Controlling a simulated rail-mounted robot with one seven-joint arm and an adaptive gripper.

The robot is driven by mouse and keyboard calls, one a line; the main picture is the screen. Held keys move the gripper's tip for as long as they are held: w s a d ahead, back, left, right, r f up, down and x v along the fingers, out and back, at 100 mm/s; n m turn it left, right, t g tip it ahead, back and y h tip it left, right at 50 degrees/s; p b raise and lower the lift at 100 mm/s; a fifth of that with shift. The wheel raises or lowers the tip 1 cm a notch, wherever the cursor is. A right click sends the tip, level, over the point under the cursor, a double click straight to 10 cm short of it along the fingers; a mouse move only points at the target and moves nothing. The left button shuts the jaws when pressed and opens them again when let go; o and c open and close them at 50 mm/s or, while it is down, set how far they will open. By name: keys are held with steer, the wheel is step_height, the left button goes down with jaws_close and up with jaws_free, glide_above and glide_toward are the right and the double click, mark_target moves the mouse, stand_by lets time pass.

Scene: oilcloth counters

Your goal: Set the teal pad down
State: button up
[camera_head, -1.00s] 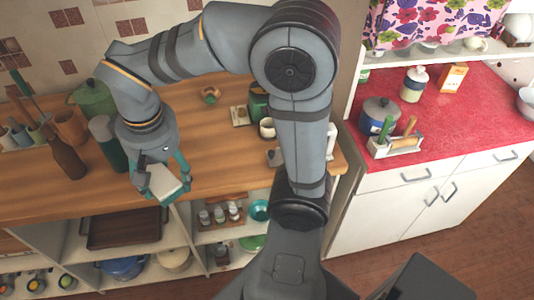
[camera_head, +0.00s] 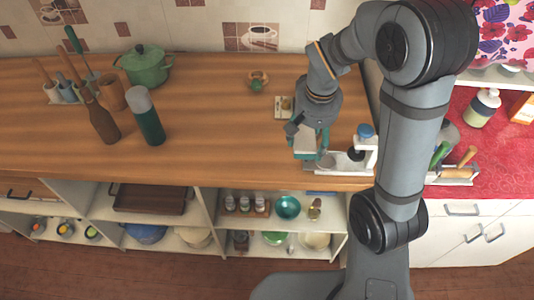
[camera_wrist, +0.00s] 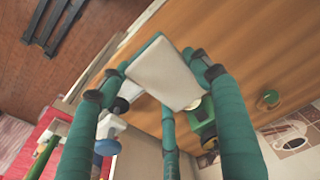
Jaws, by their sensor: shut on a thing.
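My gripper (camera_head: 311,152) has teal fingers and is shut on a flat block, which I take as the teal pad (camera_head: 306,139). In the wrist view the pad (camera_wrist: 163,73) shows a broad pale beige face and a thin teal edge. It sits tilted in the picture between the finger tips (camera_wrist: 160,75). The head view shows the pad above the front part of the wooden counter (camera_head: 220,150), left of a white stand. I see no clear contact between pad and counter. The fingers hide part of the pad.
The white stand (camera_head: 335,168) with a blue-topped part (camera_head: 366,131) is close on the right. A teal-and-grey flask (camera_head: 147,118), brown bottle (camera_head: 101,120) and green pot (camera_head: 146,66) stand left. The middle counter is clear.

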steer(key=p, duration=0.4)
glide_above(270, 154)
steer(key=f, duration=0.7)
steer(key=shift+s+d+f, duration=0.1)
steer(key=shift+s+f, duration=0.1)
steer(key=shift+f, duration=0.05)
step_height(270, 154, down, 4)
steer(key=shift+f+p, duration=0.1)
steer(key=shift+p, duration=0.3)
steer(key=shift+f+b, duration=0.25)
steer(key=shift+b, duration=0.1)
steer(key=o, duration=1.1)
steer(key=shift+r, duration=0.15)
